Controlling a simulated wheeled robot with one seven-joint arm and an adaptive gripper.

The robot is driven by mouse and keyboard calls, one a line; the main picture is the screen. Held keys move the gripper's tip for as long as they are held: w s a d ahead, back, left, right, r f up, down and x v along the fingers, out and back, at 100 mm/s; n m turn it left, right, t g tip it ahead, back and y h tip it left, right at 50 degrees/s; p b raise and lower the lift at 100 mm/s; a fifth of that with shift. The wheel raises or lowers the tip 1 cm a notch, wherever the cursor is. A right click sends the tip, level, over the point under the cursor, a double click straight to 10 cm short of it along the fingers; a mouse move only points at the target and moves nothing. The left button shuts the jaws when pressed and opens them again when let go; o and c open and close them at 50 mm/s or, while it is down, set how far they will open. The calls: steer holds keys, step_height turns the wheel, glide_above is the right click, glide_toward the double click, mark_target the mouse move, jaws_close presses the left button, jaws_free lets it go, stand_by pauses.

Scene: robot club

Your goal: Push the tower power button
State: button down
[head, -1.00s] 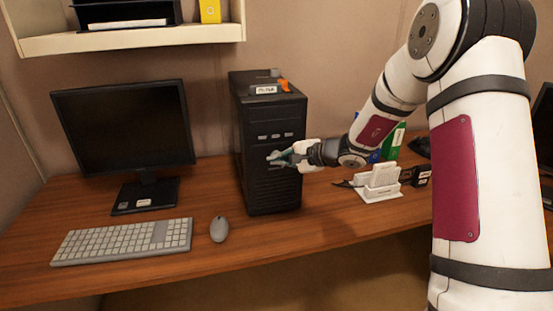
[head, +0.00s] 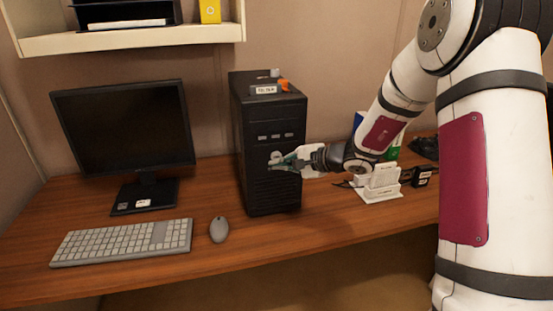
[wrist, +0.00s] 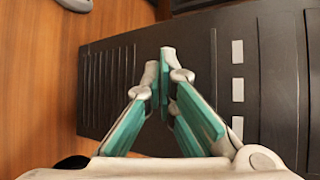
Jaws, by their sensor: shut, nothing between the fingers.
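The black computer tower (head: 268,105) stands upright on the desk, to the right of the monitor. In the wrist view its dark front (wrist: 262,60) lies sideways behind the fingers, with several pale rectangles in a row and a ribbed grille. My gripper (head: 273,160) is at the tower's front, just below the row of pale rectangles. In the wrist view my gripper (wrist: 160,62) is shut and empty, its tips together over the panel. I cannot tell whether the tips touch the tower. The power button is not identifiable and may be hidden behind the fingers.
A monitor (head: 122,125), keyboard (head: 122,241) and grey mouse (head: 219,229) are on the wooden desk to the left. A white holder (head: 378,190) stands to the right, below my forearm. A shelf (head: 150,40) hangs above. The desk front before the tower is clear.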

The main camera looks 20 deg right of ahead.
steer(key=shift+s+b, duration=0.4)
steer(key=shift+s, duration=2.35)
steer(key=s+a+r+n+g+p, duration=0.1)
steer(key=s+a+r+n+g, duration=0.2)
steer(key=s+a+r+n, duration=0.5)
steer(key=s+a+r+n+g+p, duration=0.1)
steer(key=s+a+r+g+p, duration=0.2)
steer(key=s, duration=1)
steer(key=s+d+r+n+h, duration=0.2)
steer(key=s+d+h, duration=0.2)
steer(key=s+d, duration=0.2)
steer(key=s+d+r+n+h+p, duration=0.1)
steer(key=s+d+h, duration=0.3)
steer(key=s, duration=0.7)
steer(key=shift+d+r+n, duration=0.85)
steer(key=shift+r+n, duration=0.05)
